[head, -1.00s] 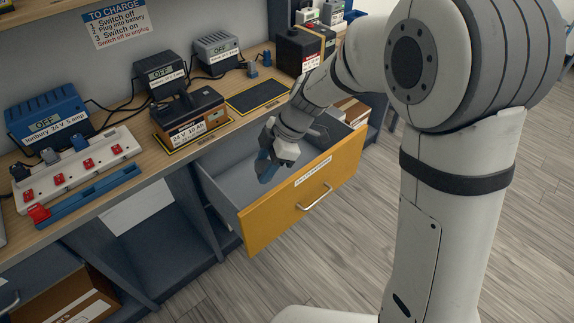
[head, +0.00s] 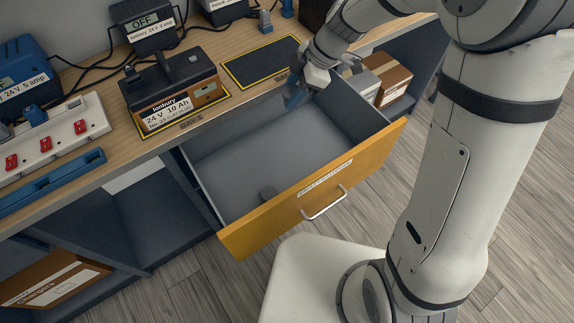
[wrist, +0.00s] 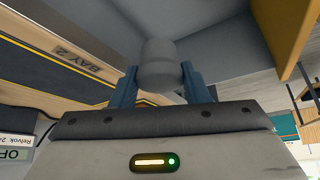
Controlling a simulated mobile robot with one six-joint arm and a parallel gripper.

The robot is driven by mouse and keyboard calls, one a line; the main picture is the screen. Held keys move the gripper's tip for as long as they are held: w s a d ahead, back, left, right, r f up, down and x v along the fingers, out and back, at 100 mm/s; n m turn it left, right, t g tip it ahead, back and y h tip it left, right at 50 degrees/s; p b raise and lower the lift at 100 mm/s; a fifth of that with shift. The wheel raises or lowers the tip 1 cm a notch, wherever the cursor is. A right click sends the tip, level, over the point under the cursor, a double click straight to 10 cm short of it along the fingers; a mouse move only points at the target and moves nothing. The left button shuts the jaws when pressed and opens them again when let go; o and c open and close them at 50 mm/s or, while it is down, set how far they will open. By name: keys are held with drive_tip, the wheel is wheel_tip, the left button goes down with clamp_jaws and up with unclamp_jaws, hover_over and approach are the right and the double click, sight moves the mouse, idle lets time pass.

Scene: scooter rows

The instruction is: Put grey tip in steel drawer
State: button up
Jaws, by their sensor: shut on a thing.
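The drawer (head: 285,207) is pulled open under the bench, with grey steel-looking walls and floor and an orange-yellow front bearing a label and a bar handle. My gripper (head: 295,98) is over its back edge, by the bench. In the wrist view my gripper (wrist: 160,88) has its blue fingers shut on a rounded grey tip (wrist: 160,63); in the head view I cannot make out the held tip.
On the bench are a battery (head: 172,92) on a yellow-edged bay, an empty dark mat (head: 262,62), a white power strip (head: 50,133) and chargers. Small grey (head: 265,22) and blue (head: 287,8) pieces stand at the back. Boxes (head: 386,78) sit right of the drawer.

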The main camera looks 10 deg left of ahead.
drive_tip(key=f+b, duration=0.6)
drive_tip(key=f, duration=0.3)
drive_tip(key=f+b, duration=0.7)
drive_tip(key=f, duration=0.2)
drive_tip(key=f+b, duration=0.6)
drive_tip(key=f, duration=0.3)
drive_tip(key=shift+w, duration=0.25)
drive_tip(key=shift+f, duration=0.1)
drive_tip(key=shift+f+b, duration=0.1)
drive_tip(key=shift+b, duration=0.25)
drive_tip(key=o, duration=0.9)
drive_tip(key=shift+o, duration=0.2)
drive_tip(key=shift+r, duration=0.2)
drive_tip(key=shift+w+d+r+p, duration=0.1)
drive_tip(key=shift+d+r+p, duration=0.1)
drive_tip(key=shift+r+p, duration=0.2)
drive_tip(key=p+v, duration=0.3)
drive_tip(key=v, duration=0.8)
